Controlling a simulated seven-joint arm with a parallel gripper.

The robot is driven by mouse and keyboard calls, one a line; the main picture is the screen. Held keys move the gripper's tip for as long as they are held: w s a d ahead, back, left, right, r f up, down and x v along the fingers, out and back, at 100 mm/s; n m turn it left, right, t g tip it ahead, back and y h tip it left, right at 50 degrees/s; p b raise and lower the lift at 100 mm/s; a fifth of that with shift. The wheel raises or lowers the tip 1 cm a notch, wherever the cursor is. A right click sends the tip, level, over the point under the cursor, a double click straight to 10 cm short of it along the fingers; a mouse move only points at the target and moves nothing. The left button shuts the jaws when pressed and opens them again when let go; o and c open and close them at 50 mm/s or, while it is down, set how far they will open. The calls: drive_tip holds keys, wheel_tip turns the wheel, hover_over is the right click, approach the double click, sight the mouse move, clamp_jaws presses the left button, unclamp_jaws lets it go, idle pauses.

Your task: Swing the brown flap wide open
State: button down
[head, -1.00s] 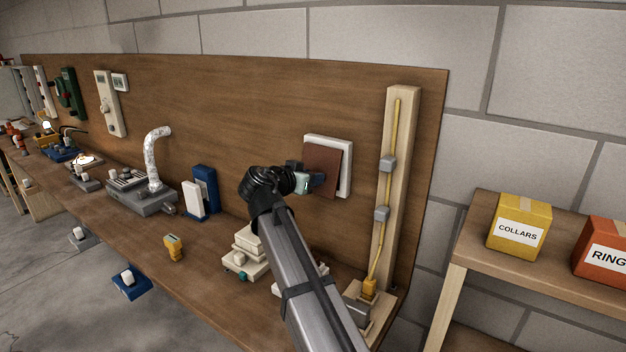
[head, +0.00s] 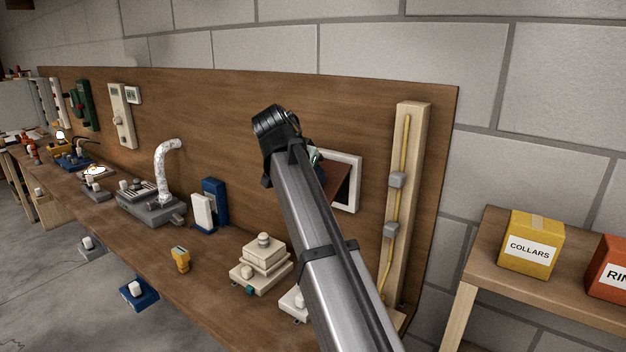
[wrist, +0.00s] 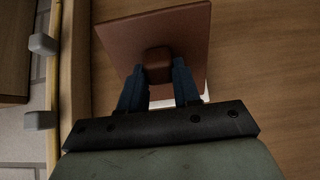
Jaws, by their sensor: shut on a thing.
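The brown flap (head: 336,180) is on the wooden back panel, set in a white frame (head: 357,182). It stands swung out from the frame at an angle, and a dark opening shows between its edge and the frame's right side. In the wrist view the flap (wrist: 185,30) is seen face-on with a brown knob (wrist: 157,62) in its middle. My gripper (wrist: 159,88) is shut on this knob, one blue-grey finger on each side. In the head view my arm hides most of the gripper and part of the flap.
A wooden post with a yellow cord and grey clips (head: 405,180) stands right of the frame. Stacked cream blocks (head: 262,262) and a blue-and-white upright piece (head: 211,203) sit on the bench below. A shelf with a yellow box (head: 530,243) is at the right.

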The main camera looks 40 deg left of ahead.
drive_tip(key=shift+w+r, duration=0.2)
drive_tip(key=shift+r, duration=0.45)
drive_tip(key=c, duration=0.8)
unclamp_jaws()
drive_tip(key=shift+f, duration=0.1)
drive_tip(key=shift+s, duration=0.1)
drive_tip(key=v, duration=1.3)
drive_tip(key=shift+s+r, duration=0.25)
drive_tip(key=shift+s, duration=0.05)
drive_tip(key=shift+f, duration=0.1)
